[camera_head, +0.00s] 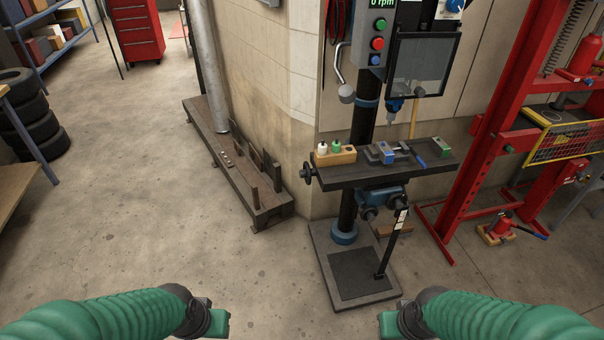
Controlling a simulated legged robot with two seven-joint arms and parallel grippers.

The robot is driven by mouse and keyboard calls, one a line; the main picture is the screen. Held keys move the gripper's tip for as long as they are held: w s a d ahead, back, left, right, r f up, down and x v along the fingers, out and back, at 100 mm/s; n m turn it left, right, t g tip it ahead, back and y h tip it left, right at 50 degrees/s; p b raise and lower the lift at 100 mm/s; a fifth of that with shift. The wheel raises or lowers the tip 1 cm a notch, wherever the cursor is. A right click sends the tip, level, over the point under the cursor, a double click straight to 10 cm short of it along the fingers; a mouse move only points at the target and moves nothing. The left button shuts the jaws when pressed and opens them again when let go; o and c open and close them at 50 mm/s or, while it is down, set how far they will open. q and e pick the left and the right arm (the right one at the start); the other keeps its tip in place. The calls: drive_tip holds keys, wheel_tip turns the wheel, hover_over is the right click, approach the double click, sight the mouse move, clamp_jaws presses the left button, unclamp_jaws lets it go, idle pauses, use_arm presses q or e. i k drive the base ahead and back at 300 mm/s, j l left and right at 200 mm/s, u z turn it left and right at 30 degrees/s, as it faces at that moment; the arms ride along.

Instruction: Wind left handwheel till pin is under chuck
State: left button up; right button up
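A drill press stands ahead, right of the middle, with a dark work table (390,173). The left handwheel (307,173) is a small dark wheel at the left end of this table. The chuck (393,106) hangs above the table, below a clear guard. A vise (384,152) sits on the table roughly below the chuck; I cannot make out a pin. My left gripper (218,319) and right gripper (389,324) are low at the bottom edge, far from the handwheel. Their fingers are too hidden to show whether they are open.
A wooden block (335,158) with a white and a green bottle sits on the table's left. A control box (372,42) reads 0 rpm. A red press frame (478,130) stands at right. A dark rack (240,165) lies left along the wall. The floor before the press base (360,275) is clear.

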sight(305, 172)
drive_tip(key=j, duration=0.2)
drive_tip(key=z, duration=0.45)
drive_tip(key=i+j+z, duration=0.1)
drive_tip(key=z, duration=0.35)
drive_tip(key=i+j+z, duration=0.1)
drive_tip(key=z, duration=0.35)
drive_tip(key=j+z, duration=0.3)
drive_tip(key=z, duration=0.2)
drive_tip(key=j+z, duration=0.2)
drive_tip(key=z, duration=0.25)
drive_tip(key=j+z, duration=0.25)
drive_tip(key=z, duration=0.2)
drive_tip(key=j+z, duration=0.2)
drive_tip(key=z, duration=0.25)
drive_tip(key=k+l, duration=0.05)
